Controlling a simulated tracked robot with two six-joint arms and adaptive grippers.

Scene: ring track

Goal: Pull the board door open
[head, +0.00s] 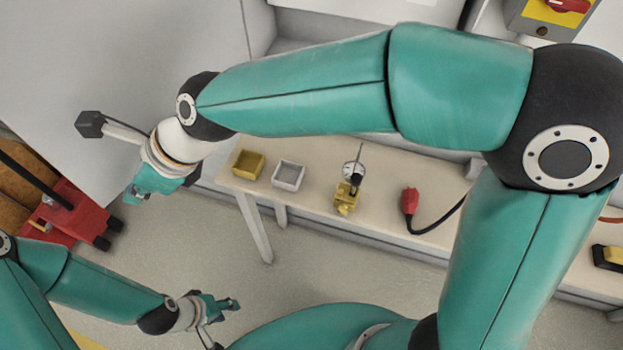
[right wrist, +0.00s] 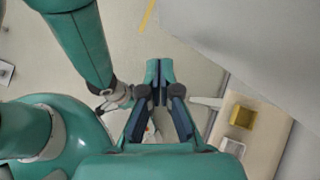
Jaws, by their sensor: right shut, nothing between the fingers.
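A large plain grey panel (head: 90,60), which looks like the board door, fills the upper left of the head view. It also shows at the upper right of the right wrist view (right wrist: 250,45). No handle is visible on it, and I cannot tell how far it stands open. My right gripper (head: 140,192) is in front of the panel's lower part, with its fingers shut and empty in the right wrist view (right wrist: 158,85); whether it touches the panel is unclear. My left gripper (head: 225,305) is low over the floor, apart from the panel; its jaw is too small to judge.
A bench (head: 310,208) holds a yellow bin (head: 248,164), a grey bin (head: 288,175), a yellow fixture (head: 345,198) and a red plug (head: 410,203) with a black cable. Red wheeled equipment (head: 75,215) stands at the left. The floor (head: 330,270) before the bench is open.

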